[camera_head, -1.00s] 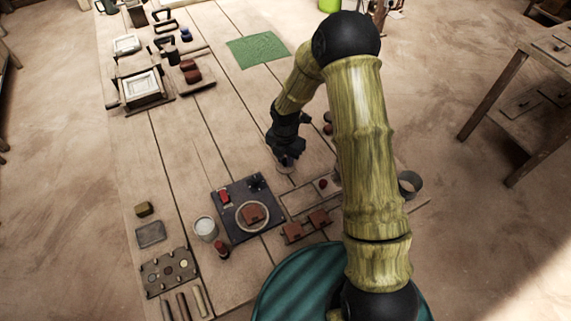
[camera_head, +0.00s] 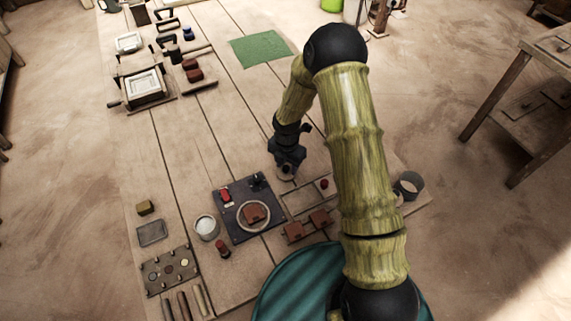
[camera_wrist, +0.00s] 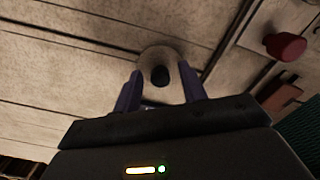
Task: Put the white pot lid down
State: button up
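The white pot lid (camera_wrist: 146,60) is a small pale disc with a dark knob in its middle. It shows in the wrist view straight ahead of my gripper (camera_wrist: 160,70), and in the head view as a small pale disc (camera_head: 287,173) just under the gripper (camera_head: 286,168). The two fingers stand apart, with a clear gap on each side of the knob. The lid is at or very close to the tabletop; I cannot tell exact contact.
A dark board (camera_head: 232,233) with a ring and a brown block lies to the left and nearer. A wooden frame with a red knob (camera_head: 324,184) lies right of the gripper. A white cup (camera_head: 206,228) stands further left. Bare planks lie behind and left of the gripper.

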aim_at(287, 167)
jog(key=shift+d, duration=0.1)
notch_tip(287, 167, up, 12)
jog(key=shift+r, duration=0.2)
dwell(0.4)
dwell(0.4)
jog(key=s+d+r+m+t, duration=0.1)
jog(key=s+d+r+m, duration=0.2)
jog(key=m, duration=0.6)
jog(key=s+d+r+m, duration=0.4)
jog(key=s+m, duration=0.4)
jog(key=m, duration=0.2)
jog(key=s+d+r+m+t, duration=0.1)
jog(key=s+d+r+m, duration=0.2)
jog(key=s+m, duration=0.3)
jog(key=r+m, duration=0.1)
jog(key=m, duration=0.2)
jog(key=shift+s+d+r+t, duration=0.15)
jog(key=shift+r+t, duration=0.05)
jog(key=shift+t, duration=0.1)
